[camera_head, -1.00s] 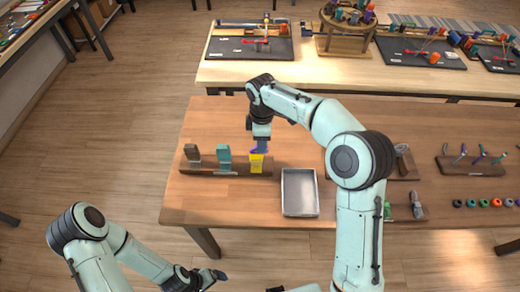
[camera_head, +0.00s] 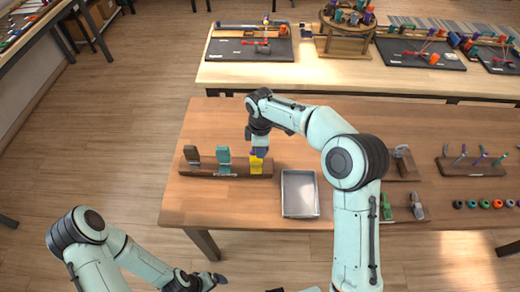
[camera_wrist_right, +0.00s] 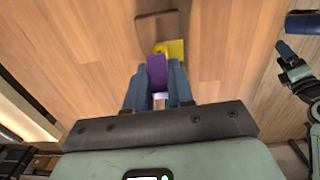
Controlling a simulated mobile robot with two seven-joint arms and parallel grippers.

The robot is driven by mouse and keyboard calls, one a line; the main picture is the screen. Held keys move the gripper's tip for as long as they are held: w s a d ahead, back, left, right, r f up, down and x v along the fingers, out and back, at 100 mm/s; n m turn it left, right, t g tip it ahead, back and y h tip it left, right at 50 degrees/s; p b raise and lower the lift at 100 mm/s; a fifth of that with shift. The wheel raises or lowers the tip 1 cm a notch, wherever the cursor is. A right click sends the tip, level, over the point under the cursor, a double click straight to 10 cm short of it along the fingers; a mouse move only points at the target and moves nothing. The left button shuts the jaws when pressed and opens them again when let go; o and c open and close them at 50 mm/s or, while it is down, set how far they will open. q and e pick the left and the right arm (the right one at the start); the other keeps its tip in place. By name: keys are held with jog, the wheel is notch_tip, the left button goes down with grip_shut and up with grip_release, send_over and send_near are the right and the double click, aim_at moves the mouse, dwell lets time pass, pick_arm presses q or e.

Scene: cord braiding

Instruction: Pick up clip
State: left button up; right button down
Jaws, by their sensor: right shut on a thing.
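A wooden rack (camera_head: 225,172) stands at the table's left with a brown clip (camera_head: 192,156), a teal clip (camera_head: 224,160) and a yellow clip (camera_head: 256,166) upright in a row. My right gripper (camera_head: 259,148) is just above the yellow clip. In the right wrist view, its fingers (camera_wrist_right: 158,90) are shut around a purple clip (camera_wrist_right: 157,70). The yellow clip (camera_wrist_right: 176,50) shows just beyond it, touching or very close; I cannot tell if they are joined. My left gripper (camera_head: 212,281) is low in the head view, away from the table; its jaws are too small to read.
An empty metal tray (camera_head: 300,195) lies right of the rack. Another wooden stand (camera_head: 468,167) with thin tools is at the right, with several coloured rings in front. Bare table (camera_head: 215,120) lies behind the rack. My right arm hides the table's middle.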

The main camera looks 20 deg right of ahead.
jog(key=shift+r, duration=0.1)
pick_arm(q)
jog(key=shift+t, duration=0.3)
jog(key=w+r+p, duration=0.3)
jog(key=w+r, duration=0.1)
jog(key=shift+w, duration=0.15)
pick_arm(e)
notch_tip(320, 180, up, 20)
pick_arm(q)
jog(key=shift+w, duration=0.1)
pick_arm(e)
jog(key=shift+f, duration=0.25)
